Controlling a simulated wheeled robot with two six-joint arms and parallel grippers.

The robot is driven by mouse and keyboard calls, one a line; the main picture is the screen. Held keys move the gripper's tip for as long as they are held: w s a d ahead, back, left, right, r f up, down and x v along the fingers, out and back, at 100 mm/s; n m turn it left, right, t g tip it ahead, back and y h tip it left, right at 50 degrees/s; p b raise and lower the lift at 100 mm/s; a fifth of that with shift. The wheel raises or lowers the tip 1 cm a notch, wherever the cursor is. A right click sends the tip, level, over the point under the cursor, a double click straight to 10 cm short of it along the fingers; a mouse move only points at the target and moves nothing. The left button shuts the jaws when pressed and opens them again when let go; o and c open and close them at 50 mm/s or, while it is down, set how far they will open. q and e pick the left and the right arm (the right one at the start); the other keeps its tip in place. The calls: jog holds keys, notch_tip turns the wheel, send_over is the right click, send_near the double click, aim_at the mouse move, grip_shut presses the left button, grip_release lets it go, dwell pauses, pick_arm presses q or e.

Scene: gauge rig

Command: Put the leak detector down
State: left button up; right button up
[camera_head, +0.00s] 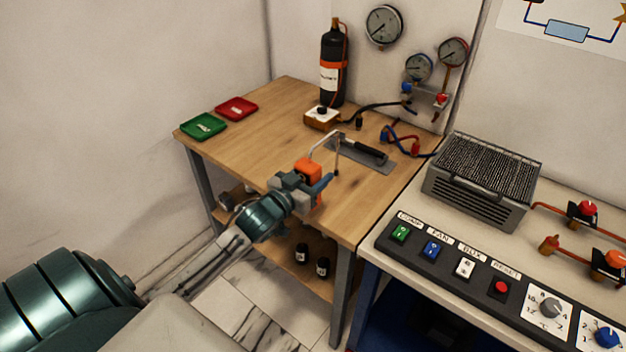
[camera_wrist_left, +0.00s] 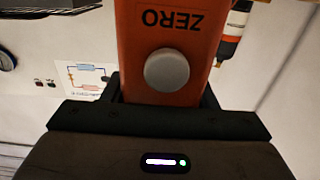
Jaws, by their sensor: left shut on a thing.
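The leak detector (camera_head: 308,170) has an orange body and a thin bent probe that arches to the right over the wooden table. My left gripper (camera_head: 300,184) is shut on it at the table's front edge. In the left wrist view the leak detector (camera_wrist_left: 168,55) fills the space between the dark jaws, with the word ZERO and a round grey button showing. A grey mat (camera_head: 362,157) lies on the table behind it, with a black-handled tool (camera_head: 364,150) on it. I cannot tell whether the detector touches the table. My right gripper is not in view.
A green tray (camera_head: 204,127) and a red tray (camera_head: 237,108) sit at the table's left. A control panel (camera_head: 440,262) and a finned unit (camera_head: 482,180) are on the right. The table's left middle is clear.

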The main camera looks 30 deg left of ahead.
pick_arm(q)
jog(key=f, duration=0.3)
jog(key=shift+w+a+p, duration=0.3)
jog(key=shift+w+p, duration=0.05)
jog(key=shift+f, duration=0.4)
jog(key=o, duration=1.2)
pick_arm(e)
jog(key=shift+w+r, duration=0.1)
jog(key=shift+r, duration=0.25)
pick_arm(q)
jog(key=shift+s+r, duration=0.1)
